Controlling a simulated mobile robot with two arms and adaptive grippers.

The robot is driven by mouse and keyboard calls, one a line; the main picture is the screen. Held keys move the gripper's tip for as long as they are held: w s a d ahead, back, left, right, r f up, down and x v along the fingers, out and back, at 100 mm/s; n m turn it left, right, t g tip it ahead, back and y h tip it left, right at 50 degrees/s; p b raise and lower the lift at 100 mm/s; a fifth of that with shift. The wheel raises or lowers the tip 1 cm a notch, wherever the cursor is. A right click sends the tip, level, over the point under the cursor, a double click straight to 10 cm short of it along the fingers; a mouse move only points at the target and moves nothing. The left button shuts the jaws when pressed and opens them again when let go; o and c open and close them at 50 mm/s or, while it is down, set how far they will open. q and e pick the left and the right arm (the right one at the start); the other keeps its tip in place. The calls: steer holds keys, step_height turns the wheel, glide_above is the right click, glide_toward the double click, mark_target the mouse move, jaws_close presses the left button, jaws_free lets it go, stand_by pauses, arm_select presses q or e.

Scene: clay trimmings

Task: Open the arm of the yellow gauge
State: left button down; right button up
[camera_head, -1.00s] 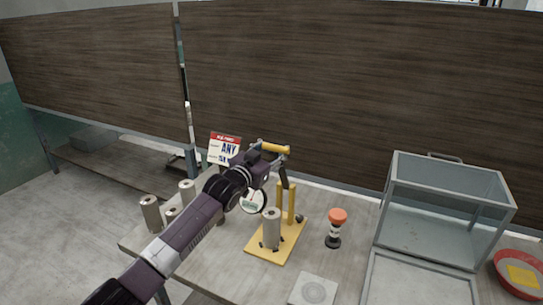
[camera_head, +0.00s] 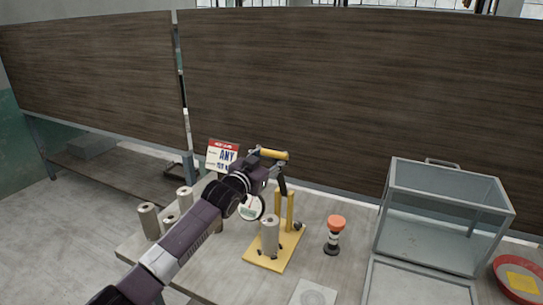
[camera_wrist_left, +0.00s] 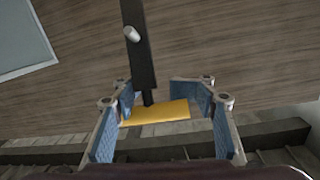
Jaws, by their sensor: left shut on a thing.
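The yellow gauge has a flat yellow base (camera_head: 257,262), yellow posts (camera_head: 290,208) and a dark arm (camera_head: 282,186) that stands raised, near upright. A yellow handle (camera_head: 273,154) tops the arm. My left gripper (camera_head: 268,161) is at this handle and shut on it. In the left wrist view the yellow handle (camera_wrist_left: 158,112) lies between the blue-padded fingers, with the dark arm (camera_wrist_left: 140,50) running away from it. A grey cylinder (camera_head: 270,235) stands upright on the gauge base. My right gripper is out of view.
More grey cylinders (camera_head: 149,222) stand at the table's left. A sign (camera_head: 221,156) stands behind my left arm. An orange-topped object (camera_head: 334,234), a glass box (camera_head: 440,215) and a red bowl (camera_head: 520,282) are to the right. A pale square plate (camera_head: 313,294) lies at the front.

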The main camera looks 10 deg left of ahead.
arm_select(q)
steer(key=shift+s+d, duration=0.2)
steer(key=shift+d, duration=0.45)
steer(key=c, duration=1.6)
jaws_free()
steer(key=o, duration=0.5)
steer(key=shift+w+d, duration=0.1)
steer(key=shift+d, duration=0.25)
steer(key=o, duration=0.7)
steer(key=shift+r, duration=0.1)
steer(key=shift+c, duration=0.2)
steer(key=shift+a, duration=0.25)
steer(key=shift+a, duration=0.15)
steer(key=v, duration=1.2)
